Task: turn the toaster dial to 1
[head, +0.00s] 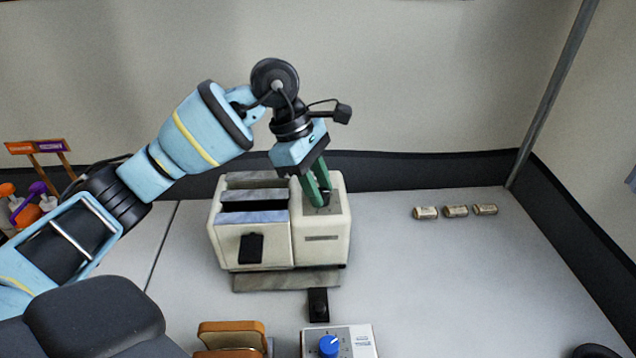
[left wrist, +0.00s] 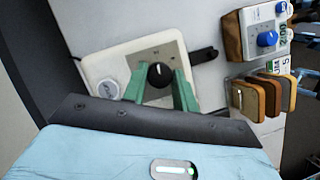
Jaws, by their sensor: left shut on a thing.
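The cream toaster (head: 250,225) stands on the counter at centre, with two slots on its left part and a black lever (head: 251,248) on its front. The black dial (left wrist: 160,74) sits on a grey plate on top of its right part, with a white pointer line on it. My left gripper (head: 320,202) reaches down from above with green fingers, which hide most of the dial in the head view. In the left wrist view the fingers (left wrist: 159,88) stand on both sides of the dial, shut on it. The dial's markings are too small to read.
Several bread slices (head: 232,330) stand in front of the toaster, left of a white device with a blue knob (head: 329,346). Three small cylinders (head: 456,211) lie to the right on the counter. The counter between them and the toaster is clear. A wall stands behind.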

